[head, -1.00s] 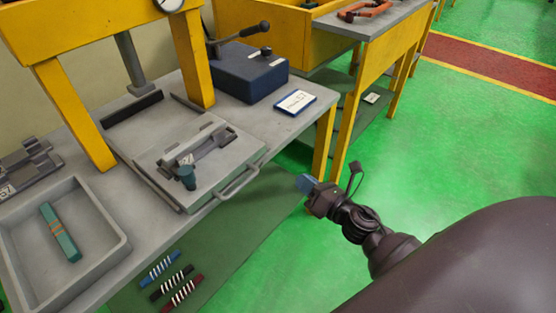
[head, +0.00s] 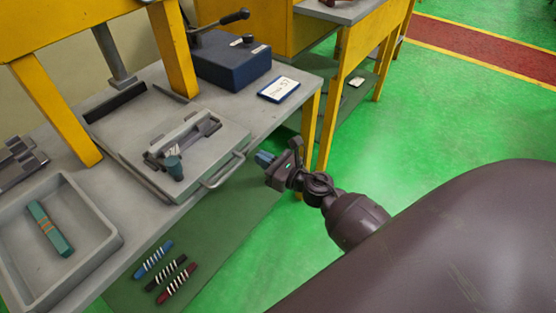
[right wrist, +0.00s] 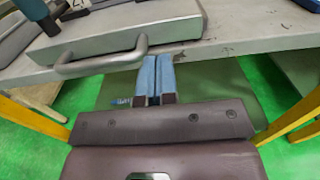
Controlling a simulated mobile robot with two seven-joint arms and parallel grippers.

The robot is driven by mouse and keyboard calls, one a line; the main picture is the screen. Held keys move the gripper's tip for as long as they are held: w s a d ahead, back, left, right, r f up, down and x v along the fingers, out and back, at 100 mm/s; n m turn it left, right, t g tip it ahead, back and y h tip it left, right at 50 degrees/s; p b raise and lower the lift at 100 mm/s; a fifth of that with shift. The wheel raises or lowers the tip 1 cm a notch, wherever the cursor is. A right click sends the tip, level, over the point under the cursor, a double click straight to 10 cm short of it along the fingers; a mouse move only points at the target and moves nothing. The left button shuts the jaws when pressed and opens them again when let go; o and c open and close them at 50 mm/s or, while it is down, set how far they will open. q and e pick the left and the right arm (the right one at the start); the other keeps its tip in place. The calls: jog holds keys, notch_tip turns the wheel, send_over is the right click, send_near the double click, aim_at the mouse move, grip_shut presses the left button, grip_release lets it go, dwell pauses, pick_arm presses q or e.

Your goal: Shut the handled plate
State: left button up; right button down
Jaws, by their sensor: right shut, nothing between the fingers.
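The handled plate (head: 215,155) is a grey slab on the grey workbench under the yellow press frame. Its bar handle (head: 224,172) sticks out past the bench's front edge. A dark fixture and a teal cylinder (head: 173,168) sit on the plate. My right gripper (head: 263,157), with blue fingers, is shut and empty, just right of the handle and apart from it. In the right wrist view the shut fingers (right wrist: 156,76) point at the bench edge, beside the right end of the handle (right wrist: 110,58). My left gripper is not in view.
A grey tray (head: 104,222) holding a teal piece stands at the left. A blue box with a lever (head: 230,62) and a label card (head: 278,89) lie behind the plate. Striped pieces (head: 165,272) lie below the bench front. A yellow bench leg (head: 309,125) stands behind my gripper.

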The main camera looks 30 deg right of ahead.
aim_at(239, 146)
jog(key=shift+x, duration=2.95)
jog(key=shift+w, duration=0.1)
jog(key=shift+b+x, duration=0.35)
jog(key=shift+x, duration=1.9)
jog(key=shift+f, duration=0.1)
